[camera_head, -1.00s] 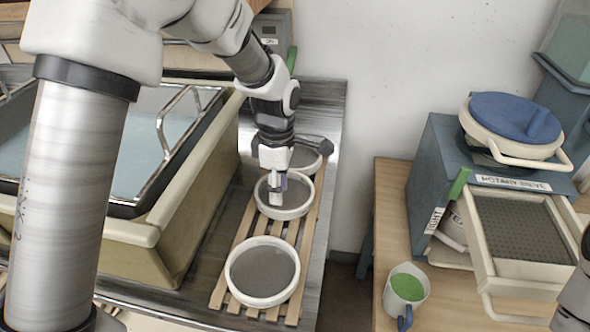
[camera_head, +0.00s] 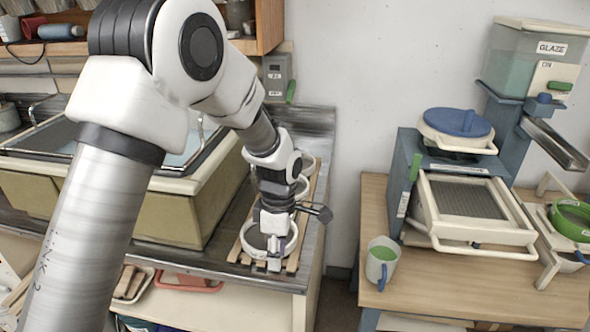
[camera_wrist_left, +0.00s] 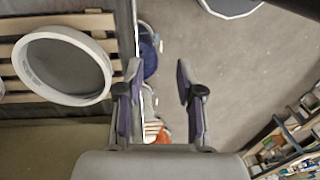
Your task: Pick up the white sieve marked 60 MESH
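Several round white sieves with grey mesh stand in a row on a wooden slatted rack (camera_head: 236,254). The nearest sieve (camera_head: 254,238) is partly hidden behind my left gripper (camera_head: 274,262). Two more sieves (camera_head: 308,166) show behind my left wrist. In the left wrist view, one sieve (camera_wrist_left: 64,66) lies on the slats at the left. It has small dark marking on its inner wall, too small to read. My left gripper there (camera_wrist_left: 158,68) is open and empty, to the right of that sieve and apart from it. My right gripper is out of view.
A sink with a cream rim (camera_head: 170,185) stands left of the rack. A gap separates the rack's counter from the wooden table (camera_head: 430,285), which holds a mug (camera_head: 381,268), a blue sieve machine (camera_head: 402,160) and a green-rimmed sieve (camera_head: 572,222).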

